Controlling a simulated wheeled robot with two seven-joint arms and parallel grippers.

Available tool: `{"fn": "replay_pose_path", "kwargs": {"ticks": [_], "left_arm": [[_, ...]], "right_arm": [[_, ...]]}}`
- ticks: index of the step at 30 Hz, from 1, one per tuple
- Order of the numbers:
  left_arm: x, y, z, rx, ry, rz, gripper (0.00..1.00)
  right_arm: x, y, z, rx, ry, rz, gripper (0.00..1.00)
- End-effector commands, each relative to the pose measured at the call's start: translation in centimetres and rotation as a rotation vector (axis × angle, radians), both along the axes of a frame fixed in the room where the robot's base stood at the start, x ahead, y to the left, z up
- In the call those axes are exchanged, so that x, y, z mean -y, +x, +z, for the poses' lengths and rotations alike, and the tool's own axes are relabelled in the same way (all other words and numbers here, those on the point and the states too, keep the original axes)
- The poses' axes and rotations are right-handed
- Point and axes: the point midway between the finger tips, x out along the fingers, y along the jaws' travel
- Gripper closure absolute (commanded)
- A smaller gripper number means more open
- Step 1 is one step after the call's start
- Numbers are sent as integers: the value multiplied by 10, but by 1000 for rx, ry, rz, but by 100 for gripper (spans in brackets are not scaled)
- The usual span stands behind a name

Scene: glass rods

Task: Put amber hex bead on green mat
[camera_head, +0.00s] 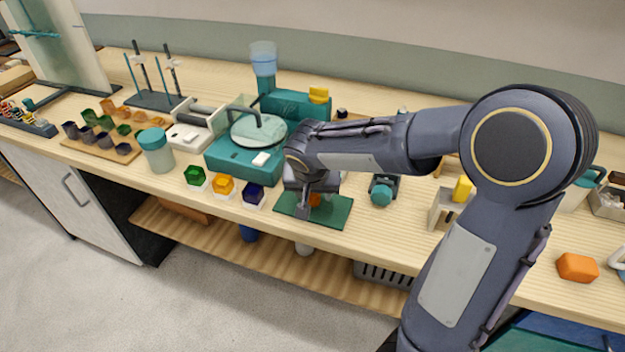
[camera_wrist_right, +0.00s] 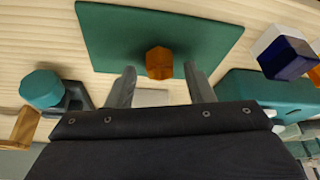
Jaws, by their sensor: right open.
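The amber hex bead (camera_wrist_right: 159,62) rests on the green mat (camera_wrist_right: 112,36) in the right wrist view, near the mat's edge nearest my gripper. In the head view the green mat (camera_head: 334,212) lies at the table's front edge, and a bit of the amber bead (camera_head: 314,200) shows beside my fingers. My right gripper (camera_wrist_right: 161,82) is open, with a fingertip on either side of the bead and a gap between them and it. In the head view my right gripper (camera_head: 303,205) is over the mat, partly hidden by its own wrist. My left gripper is not in view.
Left of the mat, a green bead (camera_head: 195,175), a yellow-orange bead (camera_head: 223,185) and a dark blue bead (camera_head: 253,194) sit on white pads. A teal machine (camera_head: 232,166) stands behind them. A small teal-knobbed device (camera_head: 382,192) is right of the mat.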

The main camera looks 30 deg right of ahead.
Motion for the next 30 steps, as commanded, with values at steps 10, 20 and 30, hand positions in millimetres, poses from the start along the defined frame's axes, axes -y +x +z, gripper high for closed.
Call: {"fn": "replay_pose_path", "kwargs": {"ticks": [10,20,30], "left_arm": [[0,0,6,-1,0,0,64],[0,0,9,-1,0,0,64],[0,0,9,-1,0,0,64]], "right_arm": [[-17,-22,70,9,2,3,52],[-24,-39,104,1,9,7,52],[-33,-164,71,25,277,327,52]]}}
